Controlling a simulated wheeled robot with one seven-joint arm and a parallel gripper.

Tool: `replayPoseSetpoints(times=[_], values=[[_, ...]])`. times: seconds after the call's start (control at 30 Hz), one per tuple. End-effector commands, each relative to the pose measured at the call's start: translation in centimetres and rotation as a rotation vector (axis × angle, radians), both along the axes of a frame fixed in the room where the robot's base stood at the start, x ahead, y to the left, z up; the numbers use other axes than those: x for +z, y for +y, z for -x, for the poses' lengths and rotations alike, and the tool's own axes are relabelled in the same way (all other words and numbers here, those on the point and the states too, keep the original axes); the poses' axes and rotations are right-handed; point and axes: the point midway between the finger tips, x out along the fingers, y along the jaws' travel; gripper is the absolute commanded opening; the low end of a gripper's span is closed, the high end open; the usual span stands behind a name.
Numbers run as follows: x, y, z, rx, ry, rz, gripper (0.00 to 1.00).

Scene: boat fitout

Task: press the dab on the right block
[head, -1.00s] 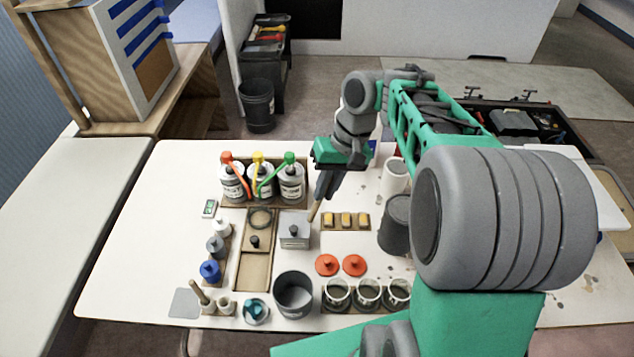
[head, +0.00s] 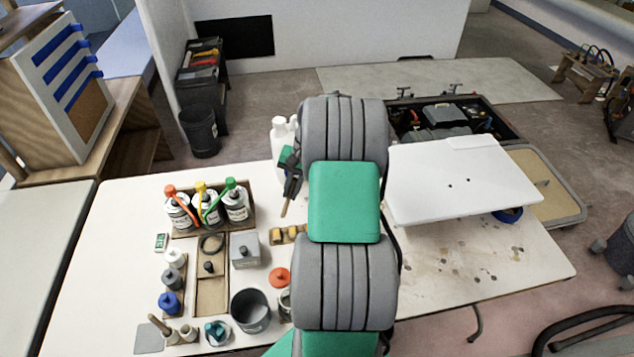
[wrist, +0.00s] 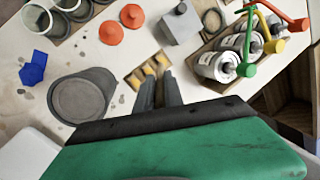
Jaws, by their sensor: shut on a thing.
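My gripper (head: 291,188) is shut on a thin wooden stick (head: 285,208), which points down above the table. In the wrist view my gripper (wrist: 160,88) reaches toward a small wooden tray (wrist: 131,79) of yellow blocks. In the head view the tray's left blocks (head: 278,236) show, and my arm hides its right end. In the wrist view, which is turned around, the block at the tray's left end (wrist: 136,79) matches the head view's right side. The fingers partly cover the tray. I cannot make out a dab or whether the stick touches a block.
A grey box (head: 245,250) and bottles with coloured tops (head: 206,205) stand left of the tray. Orange lids (wrist: 111,33) and a large grey pot (wrist: 83,98) are close by. A dark bucket (head: 250,312) stands in front. A white board (head: 460,185) lies to the right.

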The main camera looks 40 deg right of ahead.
Motion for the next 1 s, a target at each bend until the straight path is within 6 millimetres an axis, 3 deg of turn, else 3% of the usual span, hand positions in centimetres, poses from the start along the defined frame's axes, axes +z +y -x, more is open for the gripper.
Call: replayPoseSetpoints(times=[0.03,0.1,0.23,0.47,0.8,1.0], values=[[-0.4,-2.3,0.9,-0.078,0.014,-0.007,0.0],[-1.6,-4.7,1.8,-0.166,0.028,-0.012,0.0],[-2.8,-7.1,3.0,-0.258,0.042,-0.015,0.0],[-4.2,-7.5,3.2,-0.275,0.045,-0.016,0.0],[-8.6,-7.5,3.2,-0.273,0.044,-0.016,0.0],[-9.2,-7.5,3.1,-0.271,0.043,-0.014,0.0]])
